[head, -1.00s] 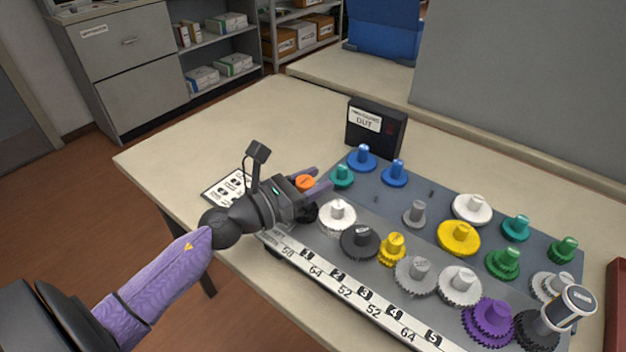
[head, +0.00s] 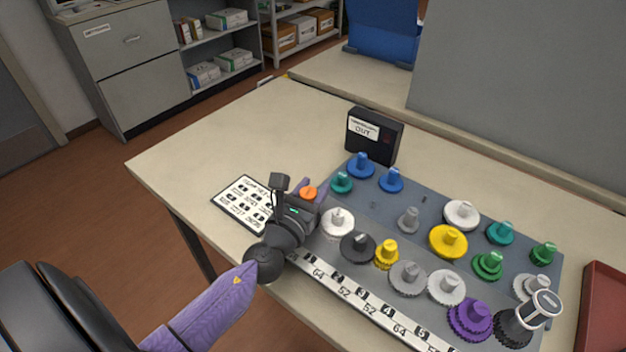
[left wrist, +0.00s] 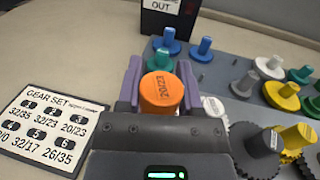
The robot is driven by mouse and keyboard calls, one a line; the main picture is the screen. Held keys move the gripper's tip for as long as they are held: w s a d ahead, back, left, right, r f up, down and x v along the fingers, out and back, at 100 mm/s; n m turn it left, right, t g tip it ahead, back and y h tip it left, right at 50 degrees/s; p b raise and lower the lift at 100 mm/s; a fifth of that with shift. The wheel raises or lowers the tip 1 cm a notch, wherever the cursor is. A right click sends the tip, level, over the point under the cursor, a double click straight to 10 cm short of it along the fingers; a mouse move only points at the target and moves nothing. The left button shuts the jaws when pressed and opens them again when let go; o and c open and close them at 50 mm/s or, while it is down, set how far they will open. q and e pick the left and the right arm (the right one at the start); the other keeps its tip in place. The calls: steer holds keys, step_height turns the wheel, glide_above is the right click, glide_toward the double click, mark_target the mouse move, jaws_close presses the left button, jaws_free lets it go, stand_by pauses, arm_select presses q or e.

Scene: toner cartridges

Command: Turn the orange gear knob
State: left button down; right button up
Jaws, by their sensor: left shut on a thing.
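The orange gear knob (head: 308,192) stands at the left end of the gear board. The gear below the knob is hidden by the gripper. My right gripper is not in view.
Several gears with knobs sit on the grey board (head: 375,205), with a white gear (head: 337,222) close beside my gripper. A black box (head: 374,136) stands behind. A gear set card (head: 243,203) lies left. A red tray (head: 603,310) is at the right.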

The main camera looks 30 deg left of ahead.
arm_select(q)
steer(key=n+y, duration=0.2)
steer(key=shift+a+r+y+p, duration=0.1)
steer(key=shift+y+p, duration=0.25)
steer(key=shift+y, duration=0.05)
steer(key=n+g+y, duration=0.1)
steer(key=y, duration=0.1)
steer(key=shift+a+n+g+y, duration=0.1)
steer(key=shift+n+g+y, duration=0.2)
steer(key=shift+n+y, duration=0.1)
steer(key=n+y, duration=0.1)
steer(key=g+y, duration=0.1)
steer(key=shift+s+a+n+y, duration=0.1)
steer(key=shift+a+n+y, duration=0.05)
steer(key=shift+n+y, duration=0.2)
steer(key=n+g+y, duration=0.4)
steer(key=shift+s+a+g+b, duration=0.2)
steer(key=shift+g+b, duration=0.1)
steer(key=shift+b, duration=0.05)
steer(key=shift+s+n+g+y, duration=0.1)
steer(key=shift+n+g+y, duration=0.6)
steer(key=shift+g, duration=0.4)
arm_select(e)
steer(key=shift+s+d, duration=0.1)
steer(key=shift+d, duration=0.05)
arm_select(q)
steer(key=shift+a+g+b, duration=0.1)
steer(key=shift+g+b, duration=0.2)
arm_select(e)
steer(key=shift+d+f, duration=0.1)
